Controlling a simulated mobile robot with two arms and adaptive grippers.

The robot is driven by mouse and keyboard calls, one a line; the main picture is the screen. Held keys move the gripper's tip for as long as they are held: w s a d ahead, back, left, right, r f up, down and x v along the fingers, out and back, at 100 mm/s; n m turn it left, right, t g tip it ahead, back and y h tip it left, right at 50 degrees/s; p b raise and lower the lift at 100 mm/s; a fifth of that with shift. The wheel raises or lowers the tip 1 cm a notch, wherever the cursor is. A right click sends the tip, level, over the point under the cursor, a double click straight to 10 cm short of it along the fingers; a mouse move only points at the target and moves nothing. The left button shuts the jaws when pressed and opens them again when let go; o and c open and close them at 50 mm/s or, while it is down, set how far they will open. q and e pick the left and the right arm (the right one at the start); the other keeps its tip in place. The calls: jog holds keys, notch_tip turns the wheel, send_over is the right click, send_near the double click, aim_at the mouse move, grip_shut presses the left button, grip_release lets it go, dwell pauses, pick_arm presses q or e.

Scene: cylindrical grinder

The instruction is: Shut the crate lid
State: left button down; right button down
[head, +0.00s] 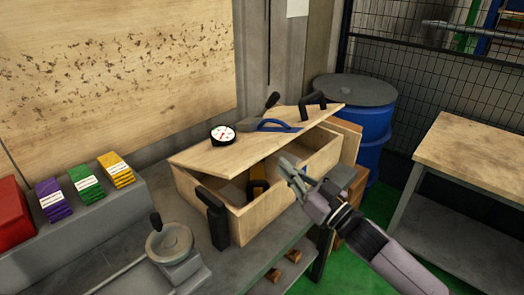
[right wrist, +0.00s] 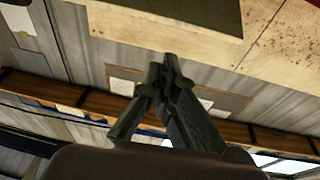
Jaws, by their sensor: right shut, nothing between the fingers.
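A wooden crate (head: 280,188) stands on the grey bench, with a black handle (head: 215,218) at its near left end. Its wooden lid (head: 207,157) is partly open. A gap shows between the lid's front edge and the crate's front wall, and a yellow and black object (head: 258,182) and pale items are inside. My right gripper (head: 290,168) is shut and empty, just in front of the crate's right part, near the front wall. I cannot tell whether it touches the crate. The right wrist view shows its closed fingers (right wrist: 165,72). My left gripper is not in view.
A dial gauge (head: 222,134) and a blue-handled tool (head: 276,125) appear to lie on the lid. A machine handwheel (head: 170,241) is at the front left. A blue drum (head: 372,118) stands behind the crate, and a wooden table (head: 478,150) is at the right.

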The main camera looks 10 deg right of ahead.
notch_tip(320, 180, up, 2)
jog(key=n+y, duration=0.1)
jog(key=y, duration=0.1)
notch_tip(320, 180, up, 4)
jog(key=f+p, duration=0.1)
jog(key=p, duration=0.2)
send_over(257, 157)
jog(key=shift+s+r+g, duration=0.15)
jog(key=shift+r+g, duration=0.1)
jog(key=shift+g, duration=0.05)
jog(key=f, duration=0.1)
jog(key=s+f, duration=0.1)
jog(key=d+f, duration=0.1)
jog(key=f, duration=0.1)
jog(key=shift+s+p, duration=0.15)
jog(key=shift+p, duration=0.2)
jog(key=shift+f, duration=0.1)
